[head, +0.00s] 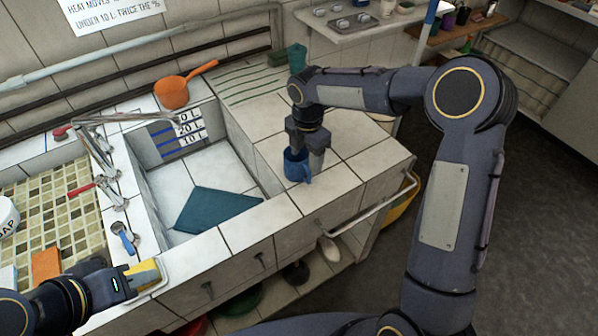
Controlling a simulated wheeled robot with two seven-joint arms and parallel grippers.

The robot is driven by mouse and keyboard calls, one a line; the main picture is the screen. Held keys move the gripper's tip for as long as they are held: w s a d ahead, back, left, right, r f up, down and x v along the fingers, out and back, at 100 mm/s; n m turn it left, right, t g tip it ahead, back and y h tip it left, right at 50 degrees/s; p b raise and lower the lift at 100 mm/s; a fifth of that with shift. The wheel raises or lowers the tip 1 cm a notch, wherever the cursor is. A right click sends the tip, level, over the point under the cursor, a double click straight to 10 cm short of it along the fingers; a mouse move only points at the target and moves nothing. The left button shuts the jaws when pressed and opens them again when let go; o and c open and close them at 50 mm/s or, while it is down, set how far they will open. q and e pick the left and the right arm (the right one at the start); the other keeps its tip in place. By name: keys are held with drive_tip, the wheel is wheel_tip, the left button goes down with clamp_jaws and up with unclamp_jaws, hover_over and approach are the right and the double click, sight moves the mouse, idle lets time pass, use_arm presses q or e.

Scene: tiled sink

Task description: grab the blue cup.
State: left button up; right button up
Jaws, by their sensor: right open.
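The blue cup (293,168) stands on the white tiled counter right of the sink, with its handle toward the front right. My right gripper (305,156) points down at the cup, open, with its fingers at the cup's upper part. The fingers hide part of the cup, and I cannot tell whether they touch it. My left gripper (128,279) is low at the left, by the sink's front edge, far from the cup. Its fingers are not clear beside a yellow and grey sponge-like item (147,274).
The sink basin (180,184) holds a teal cloth (214,209). A metal rail (372,206) runs along the counter's front right. Counter tiles right of the blue cup are clear.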

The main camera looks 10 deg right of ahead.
sight(305, 180)
wheel_tip(305, 180, down, 8)
drive_tip(key=shift+s+a+f+p, duration=0.1)
drive_tip(key=shift+s+p, duration=0.05)
drive_tip(key=shift+p, duration=0.55)
drive_tip(key=c, duration=1.2)
